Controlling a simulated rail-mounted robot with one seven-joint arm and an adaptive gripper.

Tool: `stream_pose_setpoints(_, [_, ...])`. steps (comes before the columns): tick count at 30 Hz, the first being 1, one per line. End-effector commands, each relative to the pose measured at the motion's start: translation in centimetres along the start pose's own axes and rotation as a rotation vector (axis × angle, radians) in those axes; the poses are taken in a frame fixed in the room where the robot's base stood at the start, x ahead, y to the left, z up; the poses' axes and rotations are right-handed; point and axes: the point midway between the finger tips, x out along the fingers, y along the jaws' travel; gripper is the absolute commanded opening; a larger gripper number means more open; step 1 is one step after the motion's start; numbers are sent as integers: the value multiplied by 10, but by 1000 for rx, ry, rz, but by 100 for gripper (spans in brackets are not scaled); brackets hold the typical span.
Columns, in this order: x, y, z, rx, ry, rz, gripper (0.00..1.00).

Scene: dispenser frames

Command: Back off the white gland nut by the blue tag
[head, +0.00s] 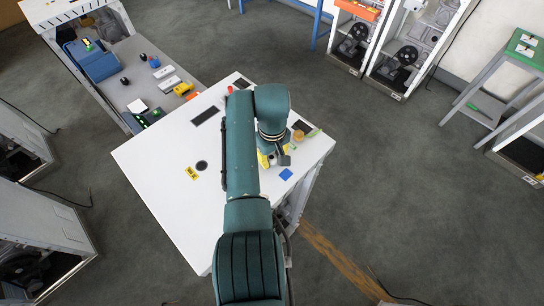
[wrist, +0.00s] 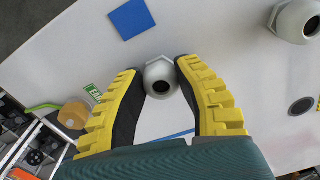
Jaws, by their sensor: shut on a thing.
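A white gland nut (wrist: 161,80) with a dark round bore stands on the white panel (wrist: 215,30) in the wrist view. The blue square tag (wrist: 131,18) lies flat on the panel just beyond it, up and left. My gripper (wrist: 158,70) has its yellow and black fingers on either side of this nut, shut on it. A second white gland nut (wrist: 292,20) stands apart at the upper right. In the head view my gripper (head: 273,158) is low over the panel's right part, beside the blue tag (head: 286,174).
A tan round knob (wrist: 72,115) and a green label (wrist: 92,92) are left of my fingers. A dark round opening (wrist: 301,105) is at right. A tray bench (head: 130,85) stands behind.

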Motion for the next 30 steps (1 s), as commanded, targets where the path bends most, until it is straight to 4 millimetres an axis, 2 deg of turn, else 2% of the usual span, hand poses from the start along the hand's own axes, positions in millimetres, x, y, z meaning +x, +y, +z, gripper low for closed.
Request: stream_pose_setpoints(30, [5,2,-1,-963,0,-3,0])
